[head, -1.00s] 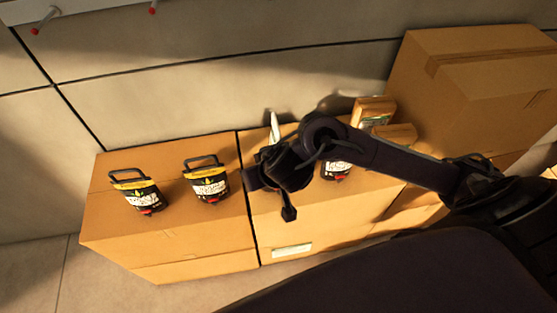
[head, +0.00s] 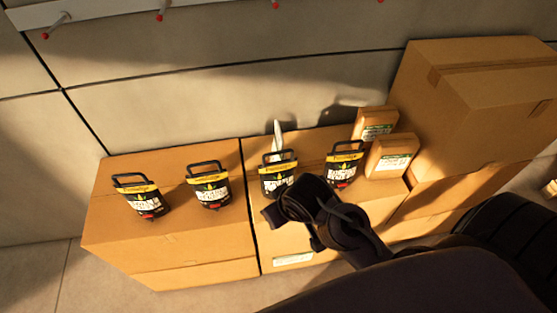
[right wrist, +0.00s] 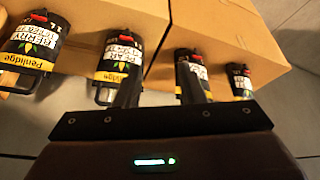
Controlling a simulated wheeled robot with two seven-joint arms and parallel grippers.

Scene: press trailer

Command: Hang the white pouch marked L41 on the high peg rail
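Several black pouches with yellow bands, white labels and top handles stand on cardboard boxes: one at far left (head: 141,199), one beside it (head: 209,188), a third (head: 278,176) and a fourth (head: 343,165). A thin pale item (head: 277,137) stands behind the third pouch; it may be a white pouch, but no L41 marking is legible. The white peg rail (head: 110,7) crosses the top left, its visible red-tipped pegs bare. My right gripper (right wrist: 160,82) is open and empty in the right wrist view, with pouches beyond its fingers. My left gripper is not in view.
Two small brown packs (head: 375,124) (head: 392,157) stand right of the pouches. A large cardboard box (head: 480,90) rises at the right. The wall (head: 220,105) between the rail and the boxes is clear.

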